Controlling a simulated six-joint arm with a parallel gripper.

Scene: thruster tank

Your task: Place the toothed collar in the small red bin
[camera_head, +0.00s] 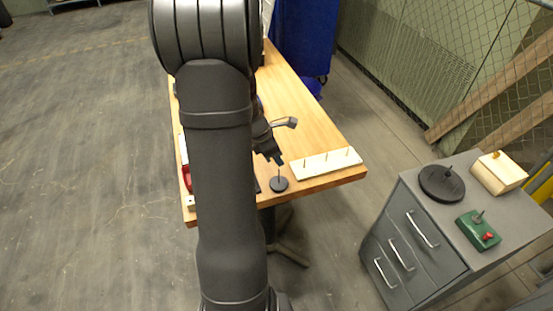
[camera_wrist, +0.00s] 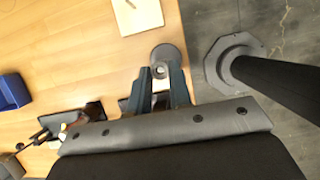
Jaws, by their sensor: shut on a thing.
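My gripper (camera_head: 276,160) is over the front part of the wooden table, just above a black round stand with an upright pin (camera_head: 279,185). In the wrist view my gripper (camera_wrist: 159,78) is shut on a small pale grey piece (camera_wrist: 160,71), which seems to be the toothed collar. Its teeth are too small to make out. The stand's black disc (camera_wrist: 170,53) shows just beyond the fingertips. A red container (camera_head: 184,178), seemingly the small red bin, is at the table's left edge, mostly hidden behind my arm.
A pale board with several pegs (camera_head: 326,163) lies right of the stand; it also shows in the wrist view (camera_wrist: 138,14). A blue bin (camera_wrist: 12,91) is at the wrist view's left. A grey drawer cabinet (camera_head: 430,240) stands apart at right. Bare tabletop (camera_head: 300,115) lies behind the board.

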